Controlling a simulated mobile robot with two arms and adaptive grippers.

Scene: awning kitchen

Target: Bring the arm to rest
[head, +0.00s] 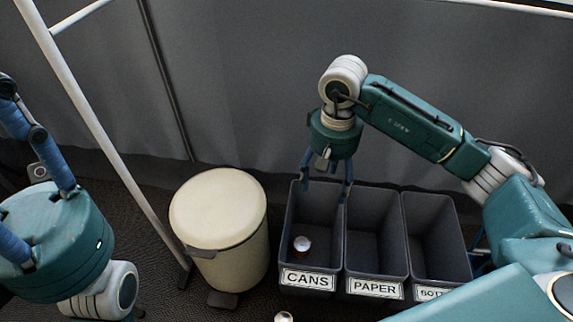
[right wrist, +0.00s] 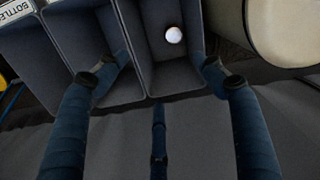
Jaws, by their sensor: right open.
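My right gripper (head: 328,178) hangs fingers-down above the back of the bin labelled CANS (head: 311,280). Its blue fingers are spread and empty; they also show apart in the right wrist view (right wrist: 160,72). A small can-like object with a pale round top (head: 302,243) lies inside that bin, below and apart from the fingers. It also shows in the right wrist view (right wrist: 174,35). My left gripper (head: 38,175) is at the left edge of the head view, with its fingertips cut off by the frame.
The PAPER bin (head: 376,289) and a bottle bin (head: 432,292) stand beside the CANS bin. A cream pedal bin (head: 218,215) stands to its left, near a white pole (head: 105,140). A small pale object (head: 284,317) lies in front. A grey fabric wall (head: 235,80) is behind.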

